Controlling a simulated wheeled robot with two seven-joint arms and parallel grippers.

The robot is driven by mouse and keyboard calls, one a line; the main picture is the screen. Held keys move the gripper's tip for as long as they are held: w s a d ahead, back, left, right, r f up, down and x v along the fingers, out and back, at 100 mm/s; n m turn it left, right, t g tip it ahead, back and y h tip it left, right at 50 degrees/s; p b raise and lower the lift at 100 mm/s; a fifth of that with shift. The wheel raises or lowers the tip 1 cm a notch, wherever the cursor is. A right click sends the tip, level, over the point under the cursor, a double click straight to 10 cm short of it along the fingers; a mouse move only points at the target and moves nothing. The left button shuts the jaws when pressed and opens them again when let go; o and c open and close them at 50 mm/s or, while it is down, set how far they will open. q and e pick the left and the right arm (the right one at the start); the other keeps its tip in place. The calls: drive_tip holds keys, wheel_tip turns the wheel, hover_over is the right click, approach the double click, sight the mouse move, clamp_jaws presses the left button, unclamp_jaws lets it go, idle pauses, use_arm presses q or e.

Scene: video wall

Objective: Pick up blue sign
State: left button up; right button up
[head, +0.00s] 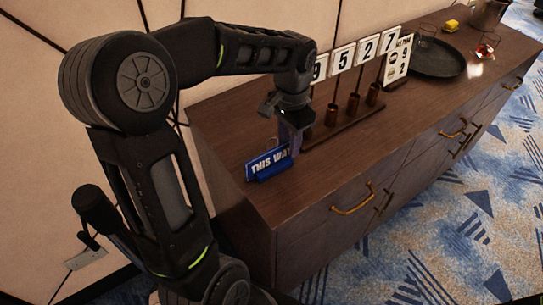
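The blue sign (266,165), with white lettering reading "THIS WAY", stands near the left front end of the wooden cabinet top (240,114). My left gripper (292,146) points down at the sign's right end and hides part of it. I cannot tell whether its fingers touch the sign or whether they are open or shut. My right gripper is not in view.
A wooden rack (345,125) with number cards and several brown cylinders stands just right of my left gripper. Further right are a round black tray (437,58), a yellow block (451,25) and a dark container (488,14). The cabinet's front has brass handles (352,203).

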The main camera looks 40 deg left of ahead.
use_arm(q)
drive_tip(key=shift+f, duration=0.65)
drive_tip(key=shift+c, duration=0.3)
clamp_jaws()
